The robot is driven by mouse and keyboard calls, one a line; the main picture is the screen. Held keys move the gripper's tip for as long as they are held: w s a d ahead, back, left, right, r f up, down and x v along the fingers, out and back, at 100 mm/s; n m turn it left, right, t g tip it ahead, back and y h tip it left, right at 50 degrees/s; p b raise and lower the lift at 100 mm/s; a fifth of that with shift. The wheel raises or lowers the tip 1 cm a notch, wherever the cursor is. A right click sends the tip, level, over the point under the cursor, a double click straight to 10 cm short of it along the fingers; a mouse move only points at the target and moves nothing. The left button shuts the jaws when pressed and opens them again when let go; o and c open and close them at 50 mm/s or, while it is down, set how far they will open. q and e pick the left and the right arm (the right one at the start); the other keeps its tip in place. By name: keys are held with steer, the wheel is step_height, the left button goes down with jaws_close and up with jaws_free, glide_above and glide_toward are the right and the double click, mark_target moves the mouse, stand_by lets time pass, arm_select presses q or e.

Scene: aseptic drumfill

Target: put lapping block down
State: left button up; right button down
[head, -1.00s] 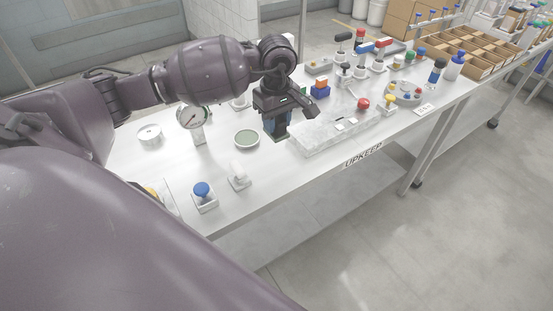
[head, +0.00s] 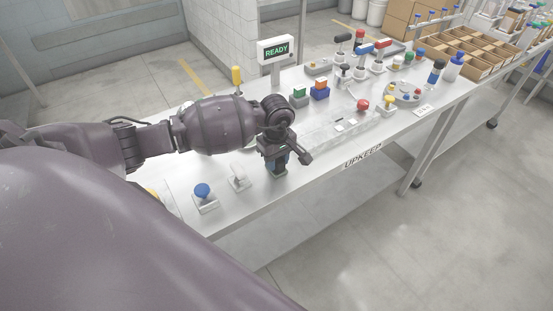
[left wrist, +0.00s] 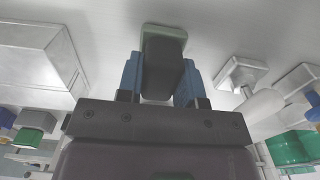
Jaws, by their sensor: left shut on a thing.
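My left gripper (head: 278,163) is shut on the lapping block (head: 279,174), low over the white bench near its front edge. In the left wrist view the block is a dark grip with a pale green base (left wrist: 163,32), held between the blue fingers (left wrist: 161,80). The base is at the far end, away from the wrist. I cannot tell whether it touches the bench top (head: 225,214). My right gripper is not in view.
The bench's front edge is close.

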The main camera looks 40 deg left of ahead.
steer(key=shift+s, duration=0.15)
arm_select(q)
steer(key=shift+f, duration=0.1)
steer(key=o, duration=0.9)
steer(key=shift+o, duration=0.2)
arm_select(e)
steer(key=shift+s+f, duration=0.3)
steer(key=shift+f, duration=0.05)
arm_select(q)
steer(key=shift+r, duration=0.45)
step_height(320, 180, up, 10)
steer(key=shift+f+b, duration=0.1)
steer(key=shift+b, duration=0.3)
steer(key=shift+r, duration=0.8)
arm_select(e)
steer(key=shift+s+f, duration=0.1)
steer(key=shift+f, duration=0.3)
